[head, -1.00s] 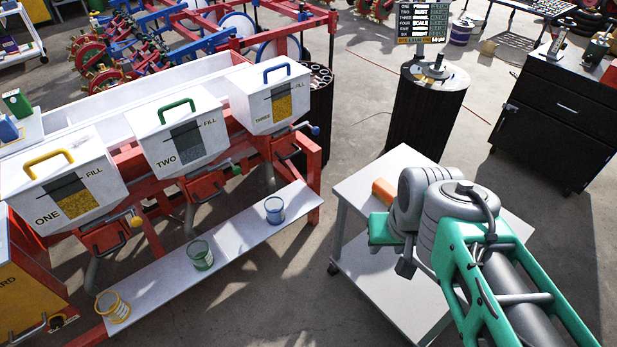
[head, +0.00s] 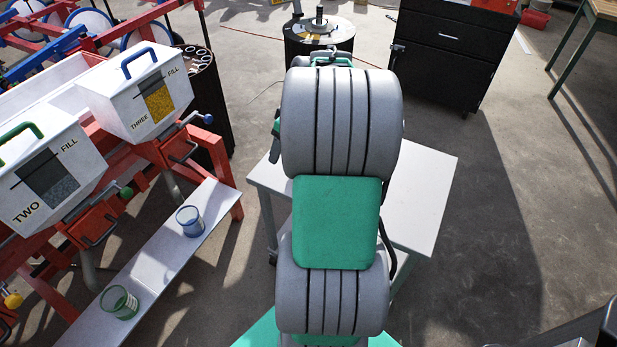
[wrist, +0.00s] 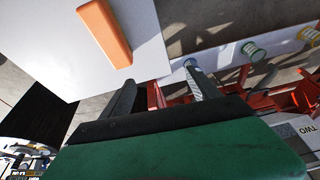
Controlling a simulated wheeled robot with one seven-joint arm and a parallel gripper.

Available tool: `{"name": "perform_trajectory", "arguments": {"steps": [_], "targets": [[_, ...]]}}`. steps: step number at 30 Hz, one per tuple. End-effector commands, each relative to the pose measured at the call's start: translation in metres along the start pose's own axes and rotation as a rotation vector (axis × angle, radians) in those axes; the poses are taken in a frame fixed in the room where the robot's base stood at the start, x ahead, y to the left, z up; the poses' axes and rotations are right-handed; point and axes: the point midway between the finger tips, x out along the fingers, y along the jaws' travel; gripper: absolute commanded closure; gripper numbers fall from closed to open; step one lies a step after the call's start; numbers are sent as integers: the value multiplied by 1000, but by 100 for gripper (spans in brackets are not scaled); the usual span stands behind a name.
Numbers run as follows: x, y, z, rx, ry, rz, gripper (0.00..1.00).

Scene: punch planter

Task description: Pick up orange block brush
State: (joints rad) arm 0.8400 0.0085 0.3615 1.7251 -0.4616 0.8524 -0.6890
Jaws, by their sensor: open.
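The orange block (wrist: 105,32) lies on the white table top (wrist: 60,70), in the upper left of the wrist view. No bristles can be made out on it. My gripper (wrist: 160,88) is open and empty, its two dark fingers apart. In that picture the block is above and left of the fingers, clear of them. In the head view my grey and green arm covers the middle of the white table (head: 425,190), and the block is hidden there.
Left of the table, a white shelf (head: 150,255) holds a blue cup (head: 190,221) and a green cup (head: 119,302). White fill bins (head: 135,95) stand on a red frame above it. A black cabinet (head: 450,55) and a dark drum (head: 318,38) stand behind. Floor at right is open.

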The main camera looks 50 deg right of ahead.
Motion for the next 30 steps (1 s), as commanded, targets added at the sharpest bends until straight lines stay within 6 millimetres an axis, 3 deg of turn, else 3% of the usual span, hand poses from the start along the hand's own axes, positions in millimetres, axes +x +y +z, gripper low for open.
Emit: {"name": "perform_trajectory", "arguments": {"steps": [1,3,6,16,22,30], "targets": [[21,35,28,0,16,-2,29],[30,67,52,-27,41,-2,29],[36,89,72,-51,62,2,29],[73,94,72,-57,65,2,29],[107,94,69,-56,65,3,29],[110,95,68,-55,65,6,29]]}}
